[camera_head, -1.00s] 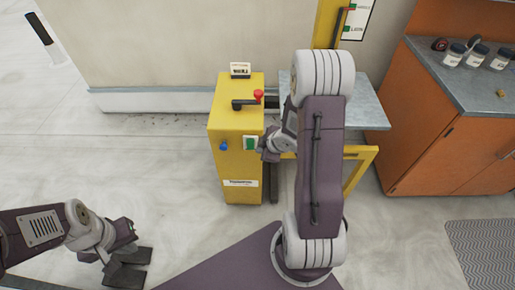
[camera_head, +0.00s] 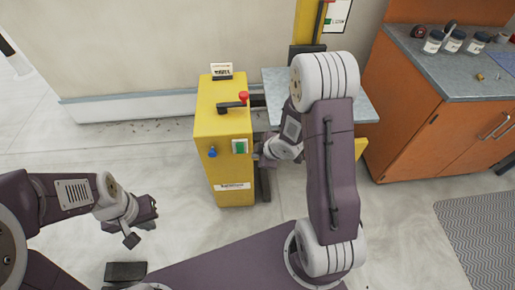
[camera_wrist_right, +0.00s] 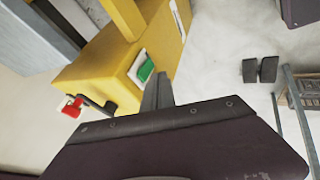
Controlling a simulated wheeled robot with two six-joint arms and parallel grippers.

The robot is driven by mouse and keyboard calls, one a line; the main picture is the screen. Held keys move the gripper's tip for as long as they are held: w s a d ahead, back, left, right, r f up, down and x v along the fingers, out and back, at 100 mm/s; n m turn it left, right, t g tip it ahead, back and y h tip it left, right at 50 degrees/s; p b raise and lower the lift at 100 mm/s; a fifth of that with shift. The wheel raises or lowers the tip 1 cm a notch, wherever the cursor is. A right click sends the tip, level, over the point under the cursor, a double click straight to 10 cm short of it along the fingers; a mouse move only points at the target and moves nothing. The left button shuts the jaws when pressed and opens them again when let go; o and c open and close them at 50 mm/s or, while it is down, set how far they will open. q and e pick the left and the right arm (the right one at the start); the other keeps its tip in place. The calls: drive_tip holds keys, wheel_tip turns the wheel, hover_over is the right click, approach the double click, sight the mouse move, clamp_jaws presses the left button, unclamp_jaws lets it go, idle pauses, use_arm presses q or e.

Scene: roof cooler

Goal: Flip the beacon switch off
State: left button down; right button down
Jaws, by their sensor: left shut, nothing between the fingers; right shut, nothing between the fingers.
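A green rocker switch (camera_head: 240,146) in a white plate sits on the front of the yellow cabinet (camera_head: 229,172), near its upper right edge. It also shows in the right wrist view (camera_wrist_right: 146,71). No label naming it is readable. My right gripper (camera_head: 257,156) is shut and empty, just right of and slightly below the switch. In the right wrist view its fingertips (camera_wrist_right: 163,76) lie close beside the green rocker; I cannot tell whether they touch. My left gripper (camera_head: 142,232) is shut and empty, low at the left, away from the cabinet.
The cabinet also has a blue knob (camera_head: 212,152) and a black lever with a red tip (camera_head: 243,97). A grey metal table (camera_head: 345,102) stands behind my right arm. An orange counter (camera_head: 425,125) with jars is at the right. Bare floor lies left of the cabinet.

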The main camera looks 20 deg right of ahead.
sight(240, 148)
use_arm(q)
drive_tip(key=shift+s+r, duration=0.1)
drive_tip(key=shift+s, duration=0.2)
use_arm(e)
drive_tip(key=shift+s+a+n, duration=0.25)
drive_tip(key=shift+a+n, duration=0.05)
drive_tip(key=shift+a, duration=0.6)
drive_tip(key=shift+w, duration=0.1)
